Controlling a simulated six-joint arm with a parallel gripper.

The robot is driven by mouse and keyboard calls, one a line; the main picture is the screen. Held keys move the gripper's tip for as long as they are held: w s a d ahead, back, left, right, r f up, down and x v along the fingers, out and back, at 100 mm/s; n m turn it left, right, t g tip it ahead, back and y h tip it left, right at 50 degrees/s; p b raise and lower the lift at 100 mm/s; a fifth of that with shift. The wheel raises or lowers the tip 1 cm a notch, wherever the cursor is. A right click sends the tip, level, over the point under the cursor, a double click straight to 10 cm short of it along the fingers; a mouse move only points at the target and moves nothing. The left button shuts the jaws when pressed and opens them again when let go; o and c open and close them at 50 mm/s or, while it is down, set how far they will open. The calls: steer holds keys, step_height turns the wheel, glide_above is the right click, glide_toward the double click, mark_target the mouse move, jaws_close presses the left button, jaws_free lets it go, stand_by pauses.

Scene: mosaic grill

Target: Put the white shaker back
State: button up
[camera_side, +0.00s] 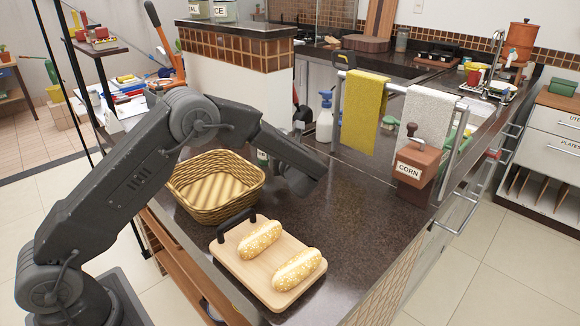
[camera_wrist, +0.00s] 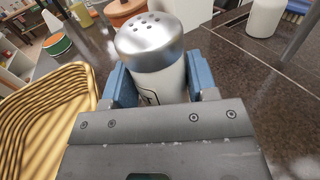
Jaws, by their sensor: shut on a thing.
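The white shaker (camera_wrist: 172,84) has a silver cap (camera_wrist: 149,40) with several holes. It stands between the two blue-grey fingers of my gripper (camera_wrist: 163,88) in the wrist view. The fingers are shut on its body. Dark marks show on the front of the body, and its lower part is hidden behind my gripper. In the side view my arm's end (camera_side: 306,183) is over the dark counter, right of the wicker basket; the fingers are not clear there, and I cannot pick out the shaker for sure.
The wicker basket (camera_side: 187,207) is left of my gripper. A wooden board (camera_side: 232,265) with two seeded buns (camera_side: 297,270) lies in front. A brown CORN box (camera_side: 416,168), a white spray bottle (camera_side: 325,120) and a rail with a yellow towel (camera_side: 362,113) stand farther back.

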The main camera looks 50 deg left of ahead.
steer(key=shift+w+d+f, duration=0.75)
steer(key=shift+d+f, duration=0.05)
steer(key=shift+d, duration=0.2)
steer(key=shift+f, duration=1.9)
steer(key=shift+f, duration=0.1)
steer(key=o, duration=1)
steer(key=shift+f, duration=0.1)
